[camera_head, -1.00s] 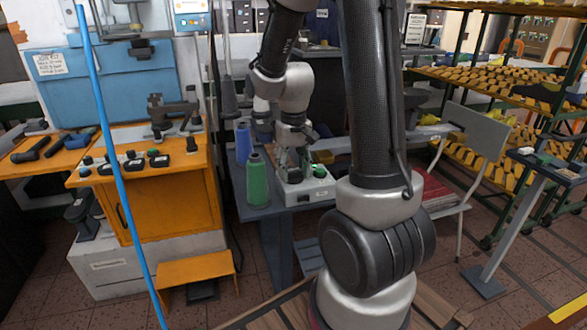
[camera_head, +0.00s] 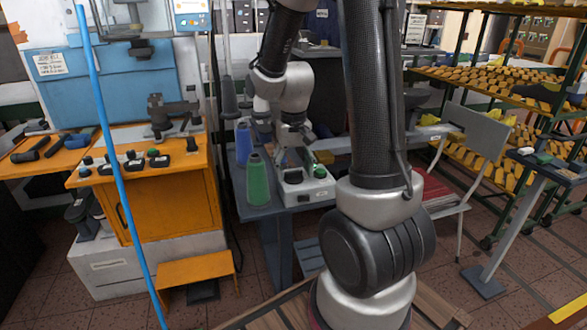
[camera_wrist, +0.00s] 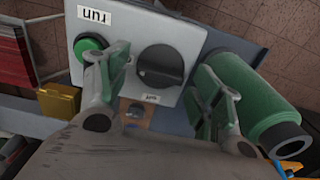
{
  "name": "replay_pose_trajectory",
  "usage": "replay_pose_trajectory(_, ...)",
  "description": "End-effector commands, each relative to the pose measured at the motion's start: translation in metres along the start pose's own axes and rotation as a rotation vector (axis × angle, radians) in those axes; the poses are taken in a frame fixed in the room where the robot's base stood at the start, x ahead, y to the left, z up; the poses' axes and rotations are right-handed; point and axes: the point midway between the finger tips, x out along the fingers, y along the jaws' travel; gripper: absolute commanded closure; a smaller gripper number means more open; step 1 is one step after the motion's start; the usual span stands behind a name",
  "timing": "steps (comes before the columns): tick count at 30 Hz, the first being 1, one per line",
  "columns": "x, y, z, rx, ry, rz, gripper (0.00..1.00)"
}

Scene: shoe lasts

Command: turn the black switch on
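The black switch (camera_wrist: 161,67) is a round rotary knob on the top of a pale control box (camera_wrist: 184,38). A small label sits beside the knob. The box also shows in the head view (camera_head: 310,191), on a blue-grey table, with the knob (camera_head: 293,177) at its left. My gripper (camera_wrist: 160,78) is open and empty above the box. In the wrist view its two fingers lie either side of the knob. I cannot tell how high the fingertips are above it. The gripper (camera_head: 293,160) shows small in the head view.
A green button (camera_wrist: 90,48) with a "run" label is on the same box, close to one finger. A green spool (camera_wrist: 257,98) stands close by the other finger. A blue spool (camera_head: 243,143) is behind it. An orange cabinet (camera_head: 175,208) stands to the left.

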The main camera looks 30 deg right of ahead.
Motion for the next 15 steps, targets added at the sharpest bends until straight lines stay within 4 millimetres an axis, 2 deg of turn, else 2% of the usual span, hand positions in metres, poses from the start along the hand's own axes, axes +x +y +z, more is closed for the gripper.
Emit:
replay_pose_trajectory(10,-0.004,0.000,0.000,-0.001,-0.001,0.000,0.32)
replay_pose_trajectory(15,-0.030,0.000,0.000,-0.001,0.003,-0.001,0.32)
